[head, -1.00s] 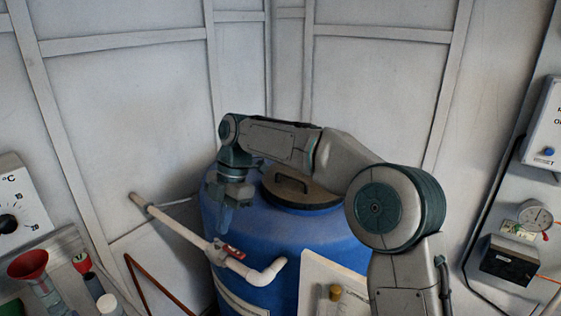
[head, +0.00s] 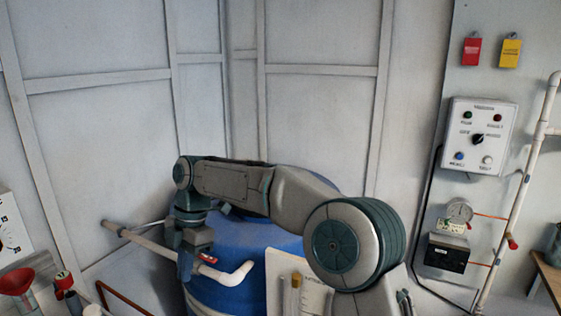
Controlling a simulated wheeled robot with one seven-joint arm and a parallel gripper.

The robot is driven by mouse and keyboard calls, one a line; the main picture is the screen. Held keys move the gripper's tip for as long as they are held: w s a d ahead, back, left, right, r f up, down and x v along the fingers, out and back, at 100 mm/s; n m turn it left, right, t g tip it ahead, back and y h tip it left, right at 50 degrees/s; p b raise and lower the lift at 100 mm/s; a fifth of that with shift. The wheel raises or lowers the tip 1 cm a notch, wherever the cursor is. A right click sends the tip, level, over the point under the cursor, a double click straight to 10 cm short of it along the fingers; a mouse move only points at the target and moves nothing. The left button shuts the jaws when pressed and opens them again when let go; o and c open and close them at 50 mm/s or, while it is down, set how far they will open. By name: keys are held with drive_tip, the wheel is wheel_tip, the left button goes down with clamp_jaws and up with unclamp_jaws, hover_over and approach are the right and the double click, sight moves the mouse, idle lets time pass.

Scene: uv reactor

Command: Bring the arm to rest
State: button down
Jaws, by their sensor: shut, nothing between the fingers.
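My arm reaches from the lower right across the front of a blue barrel (head: 250,240), bent at the elbow. My gripper (head: 186,275) hangs down at the arm's left end, in front of the barrel's left side. Its fingers are small and dark, point downward, and look shut with nothing held. A white pipe with a red-handled valve (head: 208,259) runs right by the gripper in the picture. I cannot tell whether they touch. My arm hides most of the barrel's top.
A white control box (head: 480,138) with knobs and lights hangs on the right wall. A gauge (head: 459,211) and a dark box (head: 447,254) are below it. A red funnel (head: 18,284) stands at lower left. A pale board (head: 297,280) stands before the barrel. The upper space is clear.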

drive_tip(key=s+d+m+t+h, duration=0.1)
drive_tip(key=s+d+m+t, duration=0.15)
drive_tip(key=d+m, duration=0.6)
drive_tip(key=s+d+m+t+h, duration=0.1)
drive_tip(key=s+d+m, duration=0.35)
drive_tip(key=d, duration=0.75)
drive_tip(key=s+d+f+m+t, duration=0.1)
drive_tip(key=s+d+f+m, duration=0.1)
drive_tip(key=s+d+m, duration=0.3)
drive_tip(key=s+d+f+m+t, duration=0.1)
drive_tip(key=s+d+f+m, duration=0.1)
drive_tip(key=s+d+m, duration=0.3)
drive_tip(key=d+m, duration=0.4)
drive_tip(key=m, duration=0.1)
drive_tip(key=shift+s+d+f+m, duration=0.25)
drive_tip(key=shift+s+d+m, duration=0.05)
drive_tip(key=shift+s+d, duration=0.1)
